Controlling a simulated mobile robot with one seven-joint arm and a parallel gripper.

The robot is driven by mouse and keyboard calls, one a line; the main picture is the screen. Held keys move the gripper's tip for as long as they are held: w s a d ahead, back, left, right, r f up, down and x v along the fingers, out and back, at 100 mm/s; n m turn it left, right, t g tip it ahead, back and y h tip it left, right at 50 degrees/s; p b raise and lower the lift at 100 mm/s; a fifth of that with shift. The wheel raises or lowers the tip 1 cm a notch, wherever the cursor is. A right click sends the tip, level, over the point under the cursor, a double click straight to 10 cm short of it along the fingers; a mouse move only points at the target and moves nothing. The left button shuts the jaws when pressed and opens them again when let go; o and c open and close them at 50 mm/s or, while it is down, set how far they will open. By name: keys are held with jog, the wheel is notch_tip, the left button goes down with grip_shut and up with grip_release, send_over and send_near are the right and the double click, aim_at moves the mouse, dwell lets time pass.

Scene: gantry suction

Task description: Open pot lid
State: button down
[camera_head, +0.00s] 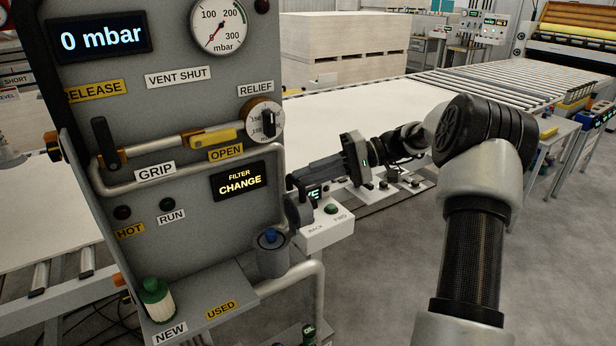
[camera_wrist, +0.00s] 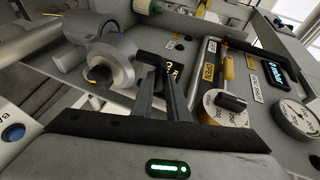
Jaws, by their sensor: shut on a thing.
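The grey filter pot (camera_head: 273,262) is mounted on the right side of the grey panel, and a blue-topped piece (camera_head: 270,237) shows at its top. A dark grey lid (camera_head: 298,212) appears tilted up at the pot's right side. My gripper (camera_head: 294,184) reaches in from the right, just above the lid. In the wrist view my gripper (camera_wrist: 166,82) has its fingers close together at a black handle (camera_wrist: 153,64), shut on it. How the handle joins the lid is partly hidden by the fingers.
A white-and-green cartridge (camera_head: 157,299) stands on the shelf marked NEW, beside a USED spot. A white box with a green button (camera_head: 331,209) sits close under my gripper. The panel has a GRIP lever (camera_head: 107,144), pipes and a round dial (camera_head: 264,119). Its filter display (camera_head: 240,180) reads CHANGE.

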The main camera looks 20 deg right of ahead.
jog(key=shift+d+f, duration=0.2)
jog(key=shift+f, duration=0.25)
jog(key=c, duration=1.7)
grip_release()
jog(key=shift+r, duration=0.1)
jog(key=shift+d+r, duration=0.15)
jog(key=shift+d, duration=0.3)
jog(key=v, duration=1.6)
jog(key=shift+s+d+r, duration=0.15)
jog(key=shift+d, duration=0.1)
